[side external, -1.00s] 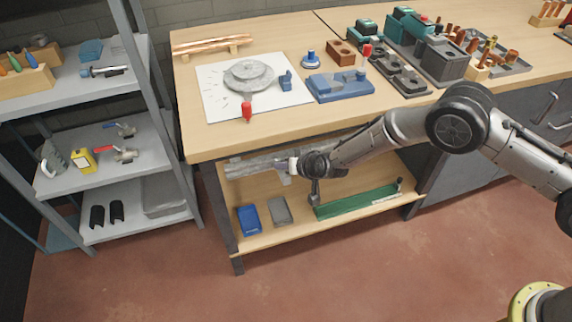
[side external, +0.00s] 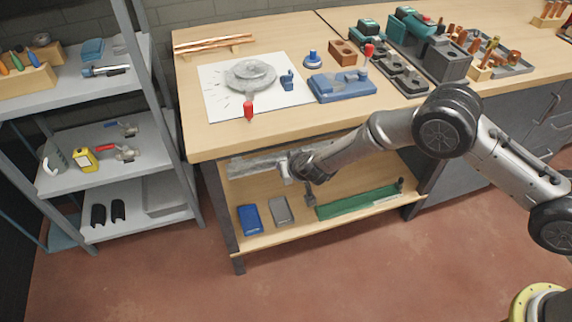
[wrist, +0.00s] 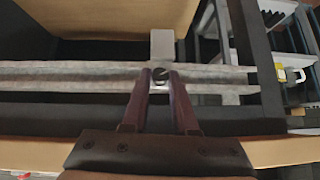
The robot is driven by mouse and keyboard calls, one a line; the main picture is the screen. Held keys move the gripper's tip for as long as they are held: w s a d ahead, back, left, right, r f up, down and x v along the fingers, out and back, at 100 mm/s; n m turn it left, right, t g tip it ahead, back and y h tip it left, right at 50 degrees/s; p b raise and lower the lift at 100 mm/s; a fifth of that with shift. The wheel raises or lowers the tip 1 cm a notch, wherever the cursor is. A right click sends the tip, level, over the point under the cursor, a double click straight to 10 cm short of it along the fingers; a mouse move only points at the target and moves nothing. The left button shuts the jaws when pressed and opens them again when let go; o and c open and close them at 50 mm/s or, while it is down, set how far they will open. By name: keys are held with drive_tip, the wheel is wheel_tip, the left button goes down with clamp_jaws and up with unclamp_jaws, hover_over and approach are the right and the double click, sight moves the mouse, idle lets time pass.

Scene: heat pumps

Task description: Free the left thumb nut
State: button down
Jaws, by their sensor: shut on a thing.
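A grey metal rail (side external: 250,167) runs under the front of the workbench top; in the wrist view the rail (wrist: 70,75) crosses the picture. A pale bracket (wrist: 162,45) meets it at the middle. A small dark round thumb nut (wrist: 160,74) sits between the fingertips of my gripper (wrist: 161,78), which is shut on it. The fingers hide its sides, so I cannot tell how far it is threaded. In the side external view my gripper (side external: 287,168) is at the rail below the bench edge, its fingertips too small to make out. No second nut is clearly visible.
The bench edge (side external: 262,146) is just above my gripper. The lower shelf (side external: 270,232) holds a blue bin (side external: 248,219), a grey bin (side external: 280,211) and a green strip (side external: 358,203). A metal rack (side external: 150,110) stands at the left.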

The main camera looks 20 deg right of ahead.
drive_tip(key=shift+w+r+h, duration=0.3)
drive_tip(key=shift+h, duration=0.2)
drive_tip(key=shift+a+n+h, duration=0.2)
drive_tip(key=shift+n+h, duration=0.5)
drive_tip(key=shift+h, duration=0.4)
drive_tip(key=shift+s+a+f+n+t+h, duration=0.1)
drive_tip(key=shift+a+n+t+h, duration=0.1)
drive_tip(key=shift+n+h, duration=0.55)
drive_tip(key=shift+a+f+n+t+h, duration=0.1)
drive_tip(key=shift+a+n+t+h, duration=0.2)
drive_tip(key=shift+h, duration=0.75)
drive_tip(key=c, duration=0.8)
unclamp_jaws()
drive_tip(key=shift+d, duration=0.15)
drive_tip(key=shift+c, duration=0.2)
drive_tip(key=v, duration=0.5)
drive_tip(key=shift+s+f, duration=0.1)
drive_tip(key=shift+f, duration=0.1)
